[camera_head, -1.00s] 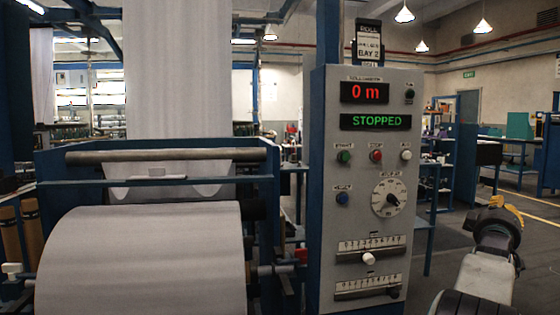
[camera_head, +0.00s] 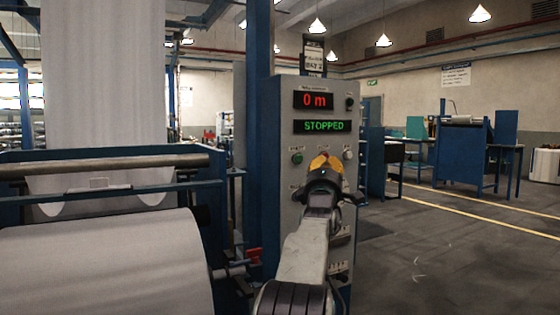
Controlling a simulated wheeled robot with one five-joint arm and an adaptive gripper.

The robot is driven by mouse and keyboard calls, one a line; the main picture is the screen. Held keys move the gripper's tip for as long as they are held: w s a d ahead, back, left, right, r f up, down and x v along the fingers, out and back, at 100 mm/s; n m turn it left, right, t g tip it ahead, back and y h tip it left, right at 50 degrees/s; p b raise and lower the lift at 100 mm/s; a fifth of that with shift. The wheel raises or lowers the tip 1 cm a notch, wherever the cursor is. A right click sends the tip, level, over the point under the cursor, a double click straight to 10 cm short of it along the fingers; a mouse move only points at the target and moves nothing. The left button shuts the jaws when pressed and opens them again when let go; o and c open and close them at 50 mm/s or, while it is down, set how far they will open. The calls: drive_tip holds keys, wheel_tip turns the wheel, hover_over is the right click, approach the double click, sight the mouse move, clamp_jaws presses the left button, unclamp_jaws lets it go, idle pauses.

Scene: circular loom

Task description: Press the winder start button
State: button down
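The winder control panel (camera_head: 284,112) stands upright in the middle of the view. Its red display (camera_head: 314,101) reads "0 m" and its green display (camera_head: 323,127) reads "STOPPED". The green start button (camera_head: 297,158) is on the panel's left side below the displays. A white button (camera_head: 347,155) is at the right of that row. My gripper (camera_head: 322,162), with yellow-orange fingers, is in front of the panel, to the right of the green button in the picture. It hides the red button and most of the dial. Whether its fingers are open or shut is unclear.
A large white fabric roll (camera_head: 100,265) on a blue frame stands at left, with fabric hanging above it. A red-handled valve (camera_head: 252,254) sticks out near the panel's lower left. Open floor (camera_head: 440,260) lies to the right.

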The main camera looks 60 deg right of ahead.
drive_tip(key=shift+d+f+n, duration=0.1)
drive_tip(key=shift+f+n, duration=0.05)
drive_tip(key=shift+n, duration=2.25)
drive_tip(key=shift+w+d, duration=0.1)
